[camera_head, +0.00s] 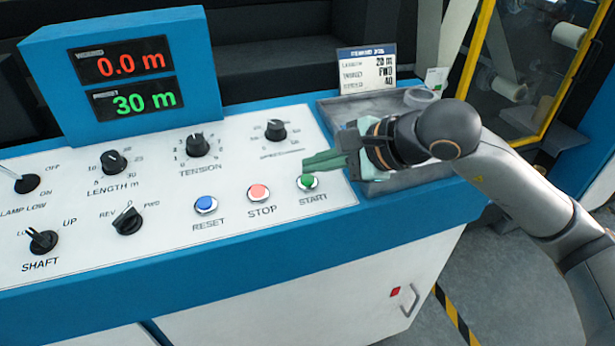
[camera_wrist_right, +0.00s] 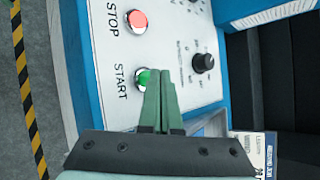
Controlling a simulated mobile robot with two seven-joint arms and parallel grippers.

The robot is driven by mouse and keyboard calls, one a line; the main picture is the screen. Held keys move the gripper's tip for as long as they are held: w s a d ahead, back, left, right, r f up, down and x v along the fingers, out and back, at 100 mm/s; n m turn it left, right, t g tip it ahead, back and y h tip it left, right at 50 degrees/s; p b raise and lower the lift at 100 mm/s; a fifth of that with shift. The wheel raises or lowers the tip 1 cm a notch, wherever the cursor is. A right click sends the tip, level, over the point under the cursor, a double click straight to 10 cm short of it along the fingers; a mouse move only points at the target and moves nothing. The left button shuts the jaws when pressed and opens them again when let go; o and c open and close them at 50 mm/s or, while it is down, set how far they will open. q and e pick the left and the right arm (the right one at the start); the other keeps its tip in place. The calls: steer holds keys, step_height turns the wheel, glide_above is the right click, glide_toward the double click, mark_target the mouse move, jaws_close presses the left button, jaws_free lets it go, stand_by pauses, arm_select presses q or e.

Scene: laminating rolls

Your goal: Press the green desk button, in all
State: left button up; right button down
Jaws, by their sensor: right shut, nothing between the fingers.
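The green START button (camera_head: 308,182) sits at the right end of the button row on the white control panel. It also shows in the right wrist view (camera_wrist_right: 143,78), just beside my fingertips. My right gripper (camera_head: 308,163) is shut and empty, with its green fingers pointing left just behind and above the button. In the right wrist view the closed fingertips (camera_wrist_right: 164,75) partly cover the lower side of the button. I cannot tell whether they touch it. My left gripper is in neither view.
A red STOP button (camera_head: 259,193) and a blue RESET button (camera_head: 206,204) lie to the left. Several black knobs line the panel. The display box (camera_head: 150,95) reads 0.0 m and 30 m. A grey tray (camera_head: 415,175) with a roll (camera_head: 420,97) lies under my right arm.

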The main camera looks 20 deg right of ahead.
steer(key=shift+f, duration=0.1)
stand_by(0.7)
steer(key=shift+w+f+b, duration=0.1)
steer(key=shift+f+b, duration=0.25)
steer(key=shift+b, duration=0.3)
